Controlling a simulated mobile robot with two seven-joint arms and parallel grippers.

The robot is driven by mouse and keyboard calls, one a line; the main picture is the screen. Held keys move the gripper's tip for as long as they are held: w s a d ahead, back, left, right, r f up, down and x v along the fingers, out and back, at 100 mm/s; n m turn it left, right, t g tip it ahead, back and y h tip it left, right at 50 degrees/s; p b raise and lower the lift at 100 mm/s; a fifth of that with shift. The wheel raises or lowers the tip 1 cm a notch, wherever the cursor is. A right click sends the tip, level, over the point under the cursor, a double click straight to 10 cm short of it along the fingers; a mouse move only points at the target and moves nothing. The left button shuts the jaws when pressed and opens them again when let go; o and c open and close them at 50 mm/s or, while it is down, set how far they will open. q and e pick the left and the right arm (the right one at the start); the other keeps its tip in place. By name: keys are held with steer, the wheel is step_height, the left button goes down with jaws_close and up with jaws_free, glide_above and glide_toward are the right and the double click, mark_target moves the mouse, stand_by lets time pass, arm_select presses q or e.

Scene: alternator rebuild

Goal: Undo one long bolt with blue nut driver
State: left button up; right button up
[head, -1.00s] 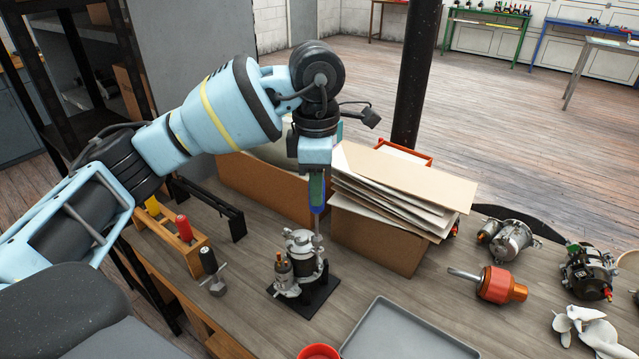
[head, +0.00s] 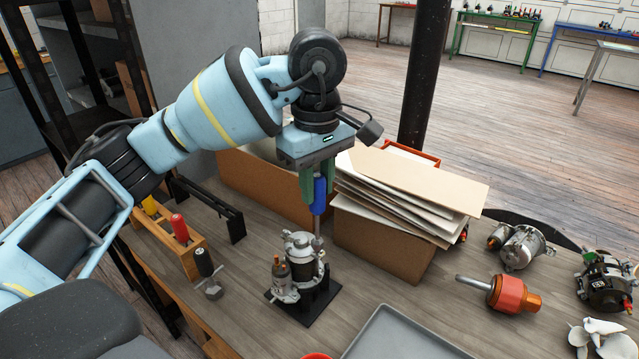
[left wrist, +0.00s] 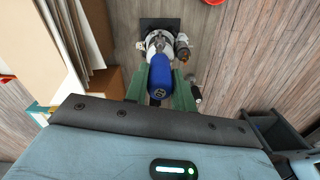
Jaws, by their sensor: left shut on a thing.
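My left gripper (head: 312,190) points down with its green fingers shut on the blue nut driver (head: 319,197). The driver is upright, its shaft reaching down to the right side of the alternator (head: 304,250); I cannot tell whether its tip sits on a bolt head. The alternator stands on a black fixture plate (head: 330,304). In the left wrist view the blue handle (left wrist: 161,76) lies between the green fingers (left wrist: 160,92) and covers part of the alternator (left wrist: 158,42). The long bolts are too small to make out. My right gripper is out of view.
A wooden rack (head: 185,257) holding handled tools stands left of the alternator. A cardboard box of sheets (head: 380,245) is close behind it on the right. A grey tray (head: 400,335) lies in front.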

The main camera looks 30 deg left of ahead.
arm_select(q)
steer(key=m, duration=0.3)
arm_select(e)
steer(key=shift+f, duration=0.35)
arm_select(q)
steer(key=m+b, duration=0.1)
steer(key=m, duration=0.3)
steer(key=shift+m, duration=1.2)
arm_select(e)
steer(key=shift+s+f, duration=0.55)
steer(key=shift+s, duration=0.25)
arm_select(q)
steer(key=shift+f, duration=0.15)
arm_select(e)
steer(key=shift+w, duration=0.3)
arm_select(q)
steer(key=shift+f, duration=0.1)
steer(key=shift+f, duration=0.3)
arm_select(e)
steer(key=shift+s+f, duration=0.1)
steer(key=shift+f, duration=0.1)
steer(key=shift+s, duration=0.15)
